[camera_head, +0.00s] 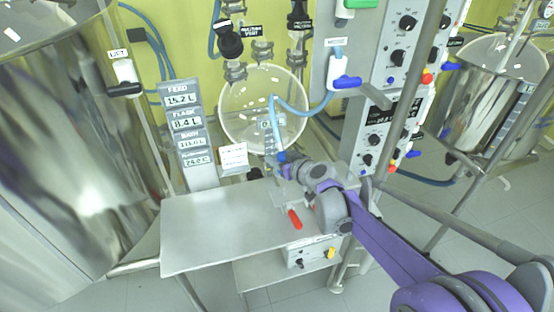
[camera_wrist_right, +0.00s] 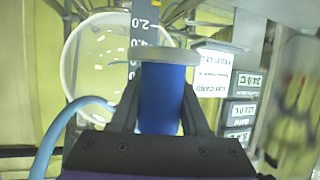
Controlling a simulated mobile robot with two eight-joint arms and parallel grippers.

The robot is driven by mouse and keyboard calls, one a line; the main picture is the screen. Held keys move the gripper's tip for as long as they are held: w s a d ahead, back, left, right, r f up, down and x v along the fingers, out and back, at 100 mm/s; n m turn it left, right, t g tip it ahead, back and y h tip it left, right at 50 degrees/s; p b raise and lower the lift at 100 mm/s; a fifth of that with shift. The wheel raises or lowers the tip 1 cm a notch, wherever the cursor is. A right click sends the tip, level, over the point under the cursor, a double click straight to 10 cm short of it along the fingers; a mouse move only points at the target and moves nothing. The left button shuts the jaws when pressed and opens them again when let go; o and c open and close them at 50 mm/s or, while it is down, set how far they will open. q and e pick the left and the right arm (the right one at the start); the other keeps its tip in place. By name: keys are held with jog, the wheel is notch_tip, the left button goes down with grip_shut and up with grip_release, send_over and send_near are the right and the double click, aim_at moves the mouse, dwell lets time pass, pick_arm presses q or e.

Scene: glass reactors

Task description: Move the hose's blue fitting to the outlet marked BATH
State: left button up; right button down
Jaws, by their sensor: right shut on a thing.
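My right gripper (camera_head: 279,162) is shut on the hose's blue fitting (camera_head: 281,155), in front of the round glass vessel. In the right wrist view, the blue fitting (camera_wrist_right: 162,98) stands between the two dark fingers, with a pale disc at its far end. I cannot read a BATH mark on any outlet. The small label above the blue valve is unreadable. My left gripper is out of view.
The glass vessel (camera_head: 262,105) hangs behind the gripper. A display column (camera_head: 187,122) stands left. Large steel tanks (camera_head: 80,120) flank the scene. Control panels (camera_head: 400,60) stand right.

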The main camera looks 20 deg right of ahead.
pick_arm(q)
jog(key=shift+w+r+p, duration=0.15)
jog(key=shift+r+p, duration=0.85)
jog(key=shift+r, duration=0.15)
pick_arm(e)
jog(key=shift+r, duration=1.5)
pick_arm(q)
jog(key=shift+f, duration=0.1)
pick_arm(e)
jog(key=shift+s+f, duration=0.1)
